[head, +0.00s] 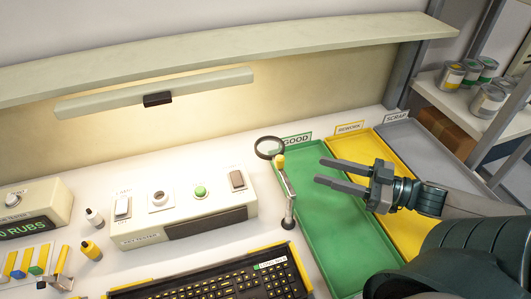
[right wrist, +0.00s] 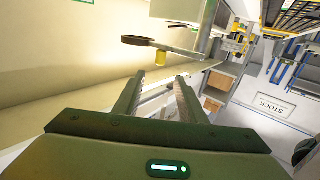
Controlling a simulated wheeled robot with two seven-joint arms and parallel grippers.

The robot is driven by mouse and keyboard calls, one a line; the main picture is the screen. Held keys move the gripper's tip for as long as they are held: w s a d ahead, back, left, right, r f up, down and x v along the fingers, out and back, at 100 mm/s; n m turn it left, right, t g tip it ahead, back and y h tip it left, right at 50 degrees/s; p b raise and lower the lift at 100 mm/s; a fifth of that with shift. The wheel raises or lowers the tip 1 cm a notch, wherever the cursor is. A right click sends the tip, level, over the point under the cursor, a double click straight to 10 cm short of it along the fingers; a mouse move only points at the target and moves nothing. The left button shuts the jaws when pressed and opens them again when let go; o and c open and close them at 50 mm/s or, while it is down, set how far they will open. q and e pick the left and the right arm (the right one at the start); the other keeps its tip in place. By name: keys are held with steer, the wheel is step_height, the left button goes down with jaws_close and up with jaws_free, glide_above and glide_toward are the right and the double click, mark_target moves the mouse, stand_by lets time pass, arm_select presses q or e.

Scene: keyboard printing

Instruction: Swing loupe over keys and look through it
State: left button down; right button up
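The loupe (head: 269,148) is a dark ring lens on a jointed arm with a yellow knob (head: 278,161), carried by a short post (head: 289,211) beside the green tray. The ring is behind and away from the keyboard (head: 215,284), which is black with yellow legends and partly cut off at the bottom edge. My right gripper (head: 322,172) is open and empty, to the right of the knob with its fingers toward it, above the green tray. In the right wrist view the ring (right wrist: 138,41) and knob (right wrist: 160,58) show just ahead of the open fingers, apart from them. My left gripper is not in view.
A tester box (head: 187,215) with switches and a green button stands behind the keyboard. Green (head: 325,225), yellow (head: 395,234) and grey (head: 432,143) trays lie at right. Small bottles (head: 91,249) stand at left. A shelf and lamp (head: 155,94) overhang the back.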

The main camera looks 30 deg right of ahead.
mark_target(278, 160)
steer(key=p+x, duration=0.2)
steer(key=x, duration=1.4)
steer(key=shift+w+a+p, duration=0.2)
steer(key=shift+a+p, duration=0.05)
steer(key=shift+p, duration=0.05)
stand_by(0.4)
jaws_close()
